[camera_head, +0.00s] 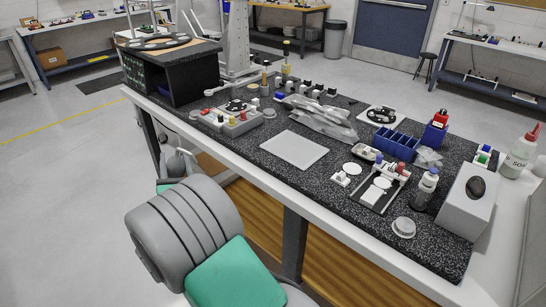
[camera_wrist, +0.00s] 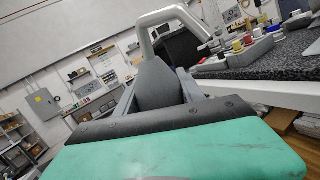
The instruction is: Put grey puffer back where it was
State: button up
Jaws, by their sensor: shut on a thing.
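My gripper (camera_wrist: 157,97) shows in the wrist view beyond the green pad and black plate of my wrist. It is shut on the grey puffer (camera_wrist: 156,80), a smooth dark grey bulb that narrows towards its top, between the two fingers. A pale grey curved part arches above and behind the bulb; I cannot tell whether it belongs to the puffer. In the head view my gripper (camera_head: 176,166) is at the left front side of the workbench (camera_head: 255,165), outside its edge. My own arm hides much of it there, and the puffer cannot be made out clearly.
The bench holds a black open cabinet (camera_head: 178,75), a grey fixture with coloured knobs (camera_head: 238,120), a pale flat mat (camera_head: 294,149), a blue divided bin (camera_head: 395,144), a white box with a dark oval top (camera_head: 467,205) and a bottle (camera_head: 426,187). Floor left of the bench is clear.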

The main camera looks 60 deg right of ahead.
jog(key=s+d+r+m+g+h+p, duration=0.35)
jog(key=s+d+g, duration=0.5)
jog(key=s, duration=0.65)
jog(key=s+d+r+m+g+h+p, duration=0.25)
jog(key=s+d+r+g, duration=0.3)
jog(key=s+d, duration=0.7)
jog(key=shift+m, duration=0.3)
jog(key=w+d+f, duration=0.1)
jog(key=d+f, duration=0.2)
jog(key=w+d+f+b, duration=0.1)
jog(key=d+f, duration=0.2)
jog(key=d, duration=0.1)
jog(key=d+f, duration=0.4)
jog(key=shift+w, duration=0.4)
jog(key=f, duration=0.3)
jog(key=shift+w+d+f+b, duration=0.15)
jog(key=shift+d+f+b, duration=0.1)
jog(key=shift+f+b, duration=0.05)
jog(key=shift+r, duration=0.1)
jog(key=shift+f, duration=0.2)
jog(key=o, duration=0.8)
